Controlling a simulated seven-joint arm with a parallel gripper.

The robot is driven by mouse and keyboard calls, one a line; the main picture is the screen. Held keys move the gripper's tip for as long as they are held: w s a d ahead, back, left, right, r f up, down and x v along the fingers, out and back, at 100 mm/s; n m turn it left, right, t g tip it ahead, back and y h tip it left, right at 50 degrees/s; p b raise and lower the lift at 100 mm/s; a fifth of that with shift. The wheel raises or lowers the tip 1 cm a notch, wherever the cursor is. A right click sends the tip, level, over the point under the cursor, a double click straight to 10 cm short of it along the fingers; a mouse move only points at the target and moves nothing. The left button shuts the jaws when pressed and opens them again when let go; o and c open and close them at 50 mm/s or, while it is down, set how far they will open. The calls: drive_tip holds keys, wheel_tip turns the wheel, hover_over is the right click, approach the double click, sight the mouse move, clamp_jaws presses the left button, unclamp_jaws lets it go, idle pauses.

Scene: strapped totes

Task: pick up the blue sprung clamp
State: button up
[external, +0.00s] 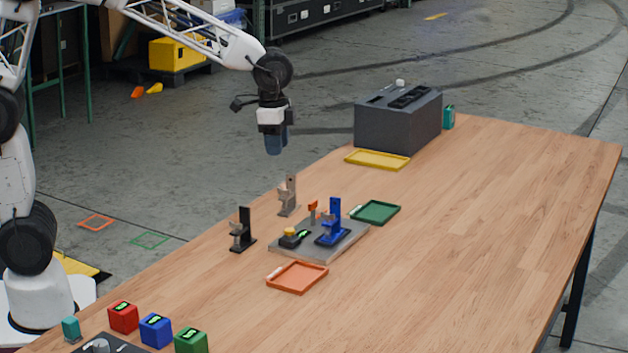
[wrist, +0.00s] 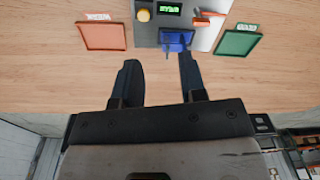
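The blue sprung clamp (external: 332,228) stands upright on the right part of a grey plate (external: 310,252) on the table. In the wrist view the blue clamp (wrist: 175,40) is at the top, beyond my fingertips, and the right finger partly overlaps it. My gripper (external: 275,148) hangs pointing down, well above and to the left of the clamp in the external view. In the wrist view my gripper (wrist: 158,60) has its two fingers apart with nothing between them.
The plate also holds a yellow-knobbed device (external: 291,236) and an orange-topped part (external: 312,208). A black clamp (external: 244,236) and a tan clamp (external: 288,198) stand nearby. Orange (external: 297,288), green (external: 376,221) and yellow (external: 377,167) trays lie around. The table's right side is clear.

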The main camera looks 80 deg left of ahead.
drive_tip(key=w+f, duration=0.2)
drive_tip(key=w, duration=0.2)
drive_tip(key=w+d+f+m, duration=0.1)
drive_tip(key=w+f, duration=0.2)
drive_tip(key=w, duration=0.2)
drive_tip(key=w+d+f+m, duration=0.1)
drive_tip(key=w+f, duration=0.2)
drive_tip(key=w, duration=0.1)
drive_tip(key=shift+w+d+f+g, duration=0.15)
drive_tip(key=shift+d+f+g, duration=0.1)
drive_tip(key=shift+g, duration=0.15)
drive_tip(key=shift+f, duration=1.25)
drive_tip(key=shift+f, duration=0.15)
hover_over(335, 232)
drive_tip(key=shift+a+f, duration=0.2)
drive_tip(key=shift+f, duration=2.25)
clamp_jaws()
